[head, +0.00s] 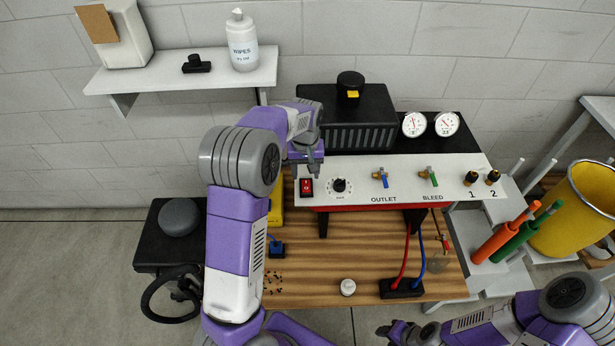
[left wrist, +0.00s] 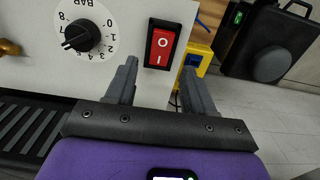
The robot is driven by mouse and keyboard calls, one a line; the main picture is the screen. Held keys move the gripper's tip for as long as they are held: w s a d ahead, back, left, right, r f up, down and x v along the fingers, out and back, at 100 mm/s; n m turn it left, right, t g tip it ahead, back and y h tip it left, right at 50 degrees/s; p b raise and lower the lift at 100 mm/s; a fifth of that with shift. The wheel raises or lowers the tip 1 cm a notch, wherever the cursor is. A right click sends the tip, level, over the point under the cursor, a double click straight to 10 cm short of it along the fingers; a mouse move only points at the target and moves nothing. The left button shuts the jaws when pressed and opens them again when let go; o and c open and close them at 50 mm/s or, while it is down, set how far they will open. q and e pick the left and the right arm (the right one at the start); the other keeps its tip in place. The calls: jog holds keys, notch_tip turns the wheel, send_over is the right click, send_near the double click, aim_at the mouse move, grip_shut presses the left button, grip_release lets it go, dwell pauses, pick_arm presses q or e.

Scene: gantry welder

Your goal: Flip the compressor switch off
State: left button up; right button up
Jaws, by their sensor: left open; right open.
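The compressor switch, a red rocker in a black frame, sits on the white panel's left end (head: 306,186). It shows close up in the left wrist view (left wrist: 162,46), with I and O marks; I cannot tell which side is pressed in. My left gripper (head: 307,172) is open and empty, just behind the switch in the head view. In the left wrist view its fingers (left wrist: 160,72) stand apart on either side below the switch, and I see no clear contact. My right gripper (head: 393,332) is open at the bottom edge, far from the panel.
A black dial (head: 340,186) is right beside the switch, with blue (head: 381,177) and green (head: 429,176) valves further right. A yellow box (left wrist: 191,70) is close to the fingers. A wooden bench top (head: 330,265) lies below, with a white knob (head: 347,287).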

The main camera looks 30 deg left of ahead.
aim_at(306, 182)
pick_arm(q)
jog(key=shift+f+b, duration=0.3)
jog(key=shift+f, duration=1.5)
jog(key=shift+w, duration=0.1)
